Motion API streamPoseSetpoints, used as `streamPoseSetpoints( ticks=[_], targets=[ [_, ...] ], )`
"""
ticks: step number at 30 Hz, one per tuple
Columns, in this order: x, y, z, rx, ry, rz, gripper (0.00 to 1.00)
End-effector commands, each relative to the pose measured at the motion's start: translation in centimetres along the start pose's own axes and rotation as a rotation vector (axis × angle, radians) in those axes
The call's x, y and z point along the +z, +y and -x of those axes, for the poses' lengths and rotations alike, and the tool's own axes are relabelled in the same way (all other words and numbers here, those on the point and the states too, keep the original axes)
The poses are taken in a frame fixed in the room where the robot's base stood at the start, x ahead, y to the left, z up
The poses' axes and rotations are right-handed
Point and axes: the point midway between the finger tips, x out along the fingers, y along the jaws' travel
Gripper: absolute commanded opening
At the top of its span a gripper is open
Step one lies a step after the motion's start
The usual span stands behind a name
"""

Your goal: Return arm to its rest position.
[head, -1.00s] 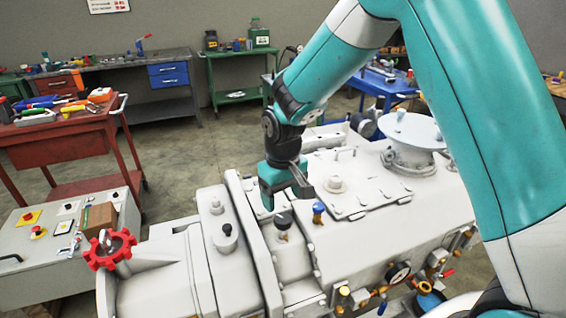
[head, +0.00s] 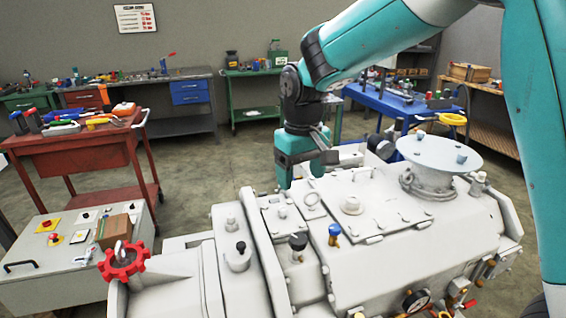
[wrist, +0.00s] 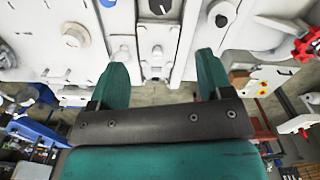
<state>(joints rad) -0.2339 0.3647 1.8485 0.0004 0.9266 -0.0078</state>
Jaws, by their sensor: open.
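My gripper (head: 305,170) hangs pointing down above the far side of the white vacuum pump machine (head: 370,215) in the head view. In the wrist view my gripper (wrist: 163,75) shows two teal fingers spread apart with nothing between them. The machine's white top (wrist: 85,60) lies beyond the fingertips. A black knob (head: 298,242) and a blue-topped valve (head: 334,232) stand on the machine, apart from the gripper. My teal arm reaches in from the upper right of the head view.
A red handwheel (head: 124,261) sits at the machine's left end. A grey control box (head: 60,262) and a red tool cart (head: 75,150) stand to the left. A blue table (head: 385,100) is behind the machine. Open floor (head: 215,160) lies between the cart and machine.

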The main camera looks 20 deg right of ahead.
Motion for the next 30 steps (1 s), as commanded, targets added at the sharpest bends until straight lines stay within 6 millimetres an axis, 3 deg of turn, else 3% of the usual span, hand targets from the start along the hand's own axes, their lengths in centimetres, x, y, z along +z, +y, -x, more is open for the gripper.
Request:
streamPoseSetpoints(
  ticks=[4, 7, 11, 15, 18, 21, 24, 30],
  targets=[
    [0.5, -0.2, 0.3, -0.006, 0.005, 0.009, 0.73],
    [2.6, -1.3, 1.4, -0.036, 0.024, 0.05, 0.73],
    [8.3, -3.9, 3.1, -0.115, 0.065, 0.15, 0.73],
    [15.2, -7.0, 4.0, -0.215, 0.109, 0.26, 0.73],
    [19.2, -8.8, 4.1, -0.274, 0.132, 0.319, 0.73],
    [21.8, -9.8, 4.0, -0.314, 0.147, 0.356, 0.73],
    [22.9, -10.4, 3.8, -0.333, 0.152, 0.371, 0.73],
    [23.0, -10.4, 3.8, -0.335, 0.151, 0.373, 0.73]
  ],
)
